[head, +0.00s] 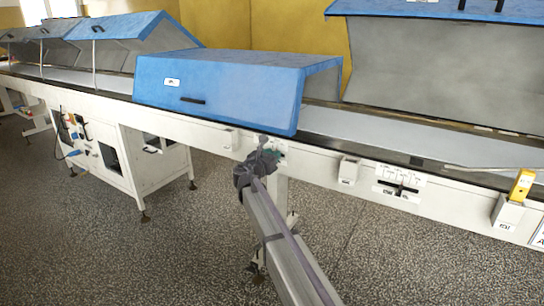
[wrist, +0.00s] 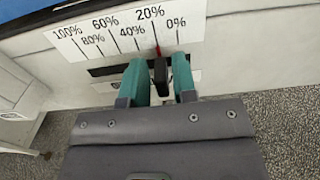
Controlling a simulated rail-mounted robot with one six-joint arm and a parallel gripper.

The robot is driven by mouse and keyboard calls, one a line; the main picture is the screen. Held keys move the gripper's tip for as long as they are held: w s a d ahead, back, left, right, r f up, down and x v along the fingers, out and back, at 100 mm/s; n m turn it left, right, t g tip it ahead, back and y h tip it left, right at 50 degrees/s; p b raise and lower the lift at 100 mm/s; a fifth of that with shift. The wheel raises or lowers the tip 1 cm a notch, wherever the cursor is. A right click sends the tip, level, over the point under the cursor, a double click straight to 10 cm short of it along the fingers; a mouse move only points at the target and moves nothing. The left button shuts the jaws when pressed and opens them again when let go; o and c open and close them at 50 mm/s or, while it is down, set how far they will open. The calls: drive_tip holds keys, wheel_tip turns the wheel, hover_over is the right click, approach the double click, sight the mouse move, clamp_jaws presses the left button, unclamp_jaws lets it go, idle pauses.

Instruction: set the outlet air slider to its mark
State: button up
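The slider's black knob (wrist: 160,74) shows in the wrist view, in a dark slot below a white scale plate (wrist: 128,32) marked 100% at left to 0% at right. A short red mark (wrist: 157,51) sits at about the 20% line. The knob is just below it, roughly in line with it. My gripper (wrist: 159,78) has its teal fingers on either side of the knob, with narrow gaps showing, so it looks open around it. In the head view my gripper (head: 274,155) is at the machine's front rail and covers the slider.
A second slider panel (head: 400,187) is further right on the rail. A yellow device (head: 522,185) stands at far right. A blue hood (head: 225,88) covers the belt above my gripper. The floor (head: 400,260) in front is clear.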

clamp_jaws()
drive_tip(key=shift+a, duration=0.1)
drive_tip(key=a, duration=0.1)
drive_tip(key=w+a, duration=0.1)
drive_tip(key=a, duration=0.1)
drive_tip(key=shift+w+a, duration=0.3)
drive_tip(key=shift+w, duration=0.1)
drive_tip(key=shift+o, duration=1.3)
unclamp_jaws()
drive_tip(key=shift+d, duration=0.1)
drive_tip(key=v, duration=1.1)
